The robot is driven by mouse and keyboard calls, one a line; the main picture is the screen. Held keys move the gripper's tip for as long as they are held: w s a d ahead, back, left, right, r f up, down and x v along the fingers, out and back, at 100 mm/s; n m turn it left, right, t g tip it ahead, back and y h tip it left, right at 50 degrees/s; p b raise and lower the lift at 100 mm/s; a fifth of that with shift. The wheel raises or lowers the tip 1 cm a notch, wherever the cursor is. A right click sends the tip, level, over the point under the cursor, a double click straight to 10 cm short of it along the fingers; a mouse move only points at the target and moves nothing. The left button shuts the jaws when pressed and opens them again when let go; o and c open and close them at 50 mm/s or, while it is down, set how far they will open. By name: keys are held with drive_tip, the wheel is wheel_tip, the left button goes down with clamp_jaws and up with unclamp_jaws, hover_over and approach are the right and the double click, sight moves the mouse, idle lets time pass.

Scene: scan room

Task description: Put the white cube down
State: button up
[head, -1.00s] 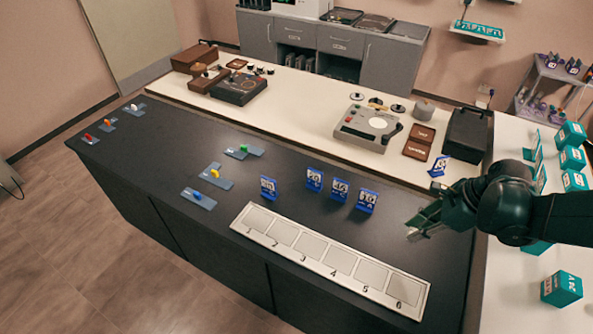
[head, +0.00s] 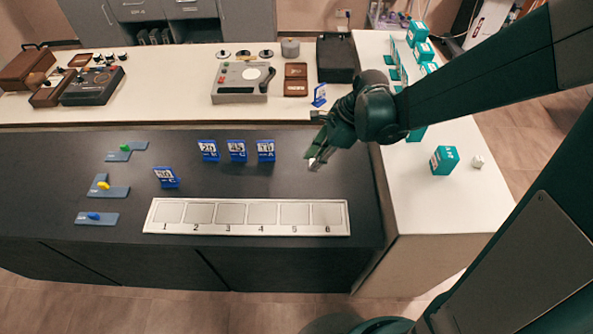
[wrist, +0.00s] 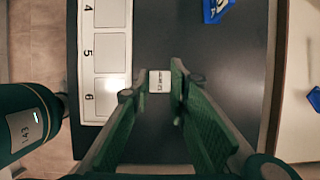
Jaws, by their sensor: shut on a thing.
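A small white cube with dark print (wrist: 159,81) sits between my fingertips in the wrist view. My gripper (wrist: 158,84) is shut on it. In the head view my gripper (head: 316,163) hangs over the right part of the dark counter, behind slot 6 of the numbered white tray (head: 150,218). The held cube is mostly hidden by the fingers there. The tray's slots look empty. A second small white cube (head: 478,162) rests on the white side counter at the right.
Blue number tags (head: 237,151) stand behind the tray. A teal box (head: 444,160) stands on the white side counter (head: 425,205). Slate-blue plates with coloured pieces (head: 108,191) lie at the left. The dark counter (head: 290,180) is bare around my gripper.

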drive_tip(key=shift+f+b, duration=0.55)
drive_tip(key=shift+f, duration=2.2)
drive_tip(key=shift+f+b, duration=0.5)
drive_tip(key=shift+f, duration=1.6)
drive_tip(key=shift+f, duration=0.15)
drive_tip(key=o, duration=0.7)
drive_tip(key=shift+o, duration=0.2)
drive_tip(key=p+v, duration=0.2)
drive_tip(key=v, duration=1)
